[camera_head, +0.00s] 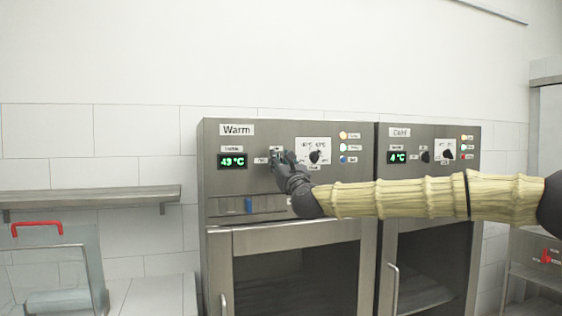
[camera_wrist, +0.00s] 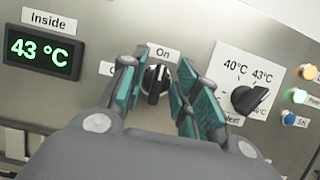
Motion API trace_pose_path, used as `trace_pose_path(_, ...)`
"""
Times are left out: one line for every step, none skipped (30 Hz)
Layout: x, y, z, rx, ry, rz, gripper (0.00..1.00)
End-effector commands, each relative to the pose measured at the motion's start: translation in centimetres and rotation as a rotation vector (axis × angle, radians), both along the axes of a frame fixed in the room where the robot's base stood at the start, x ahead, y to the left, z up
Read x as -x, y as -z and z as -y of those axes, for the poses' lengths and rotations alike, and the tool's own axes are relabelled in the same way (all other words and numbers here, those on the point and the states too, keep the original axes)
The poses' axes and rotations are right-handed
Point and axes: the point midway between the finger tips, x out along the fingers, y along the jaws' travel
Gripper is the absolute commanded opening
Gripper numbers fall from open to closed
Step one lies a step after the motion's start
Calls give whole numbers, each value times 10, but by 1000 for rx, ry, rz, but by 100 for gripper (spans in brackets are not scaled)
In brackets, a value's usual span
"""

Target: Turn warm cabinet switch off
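The warm cabinet (camera_head: 215,185) stands in the middle of the head view, its display (camera_head: 232,161) lit green at 43 °C. Its black on/off switch knob (camera_wrist: 156,84) shows in the wrist view below the "On" label, with its pointer roughly upright toward "On". The label at its left is mostly covered by a finger. My gripper (camera_wrist: 157,88) is open, with its teal-padded fingers on either side of the knob; it also shows at the panel in the head view (camera_head: 282,160). I cannot tell whether the fingers touch the knob.
A temperature dial (camera_wrist: 250,98) sits right of the switch, with colored lights (camera_wrist: 299,96) beyond it. The cold cabinet (camera_head: 430,185) adjoins at the right. A metal shelf (camera_head: 95,195) and a clear container with a red handle (camera_head: 37,228) are at the left.

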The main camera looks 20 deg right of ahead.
Motion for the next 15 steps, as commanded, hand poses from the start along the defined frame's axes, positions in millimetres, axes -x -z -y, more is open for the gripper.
trace_pose_path(0,0,0,0,0,0,19)
trace_pose_path(0,0,0,0,0,0,14)
trace_pose_path(0,0,0,0,0,0,7)
trace_pose_path(0,0,0,0,0,0,1)
trace_pose_path(0,0,0,0,0,0,0)
trace_pose_path(0,0,0,0,0,0,0)
trace_pose_path(0,0,0,0,0,0,0)
trace_pose_path(0,0,0,0,0,0,0)
trace_pose_path(0,0,0,0,0,0,0)
trace_pose_path(0,0,0,1,0,0,0)
trace_pose_path(0,0,0,2,1,0,0)
trace_pose_path(0,0,0,5,1,1,0)
trace_pose_path(0,0,0,8,0,1,0)
trace_pose_path(0,1,1,13,1,1,0)
trace_pose_path(0,1,1,22,2,2,0)
